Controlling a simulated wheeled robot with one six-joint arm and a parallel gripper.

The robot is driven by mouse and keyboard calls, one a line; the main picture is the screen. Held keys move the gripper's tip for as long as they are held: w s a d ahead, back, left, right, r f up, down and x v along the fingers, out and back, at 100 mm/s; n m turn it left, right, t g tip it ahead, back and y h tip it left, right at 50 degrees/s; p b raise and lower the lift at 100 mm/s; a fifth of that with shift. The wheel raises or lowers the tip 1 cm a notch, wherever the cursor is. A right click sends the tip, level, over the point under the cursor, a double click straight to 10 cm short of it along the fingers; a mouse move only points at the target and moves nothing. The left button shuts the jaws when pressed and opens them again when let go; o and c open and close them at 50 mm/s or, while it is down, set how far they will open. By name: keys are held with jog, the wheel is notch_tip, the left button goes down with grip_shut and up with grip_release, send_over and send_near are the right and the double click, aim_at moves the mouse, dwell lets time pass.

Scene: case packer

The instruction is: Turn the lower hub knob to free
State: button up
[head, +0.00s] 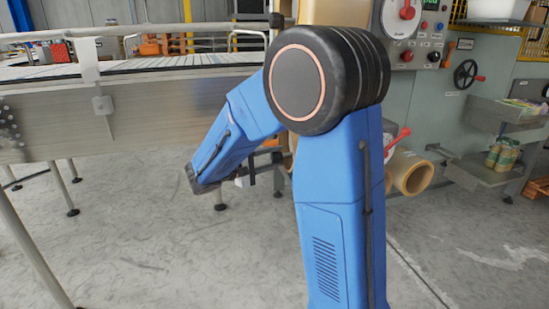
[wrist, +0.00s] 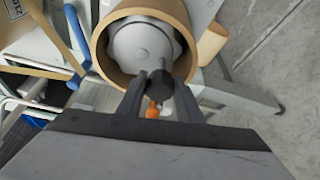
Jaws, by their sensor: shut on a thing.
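In the wrist view my gripper (wrist: 160,82) is shut on a small dark knob (wrist: 160,92), with one finger on each side of it. The knob stands in front of a round grey hub (wrist: 143,45). The hub sits inside a tan tape roll (wrist: 98,48). A small orange part (wrist: 152,110) shows between the fingers just below the knob. I cannot read any mark for the knob's setting. In the head view my arm hides the knob, and my gripper cannot be made out clearly.
In the head view another tan roll end (head: 412,173) and a red lever (head: 398,138) are right of my arm. A conveyor (head: 140,105) runs at left. A control panel (head: 415,30), handwheel (head: 466,74) and shelf (head: 500,110) are at right. Floor in front is clear.

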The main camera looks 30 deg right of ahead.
jog(key=shift+f+m+h, duration=0.1)
jog(key=shift+m+h, duration=0.3)
jog(key=shift+m, duration=0.6)
jog(key=o, duration=1)
jog(key=shift+a, duration=0.15)
jog(key=s+a, duration=0.2)
jog(key=a, duration=1.5)
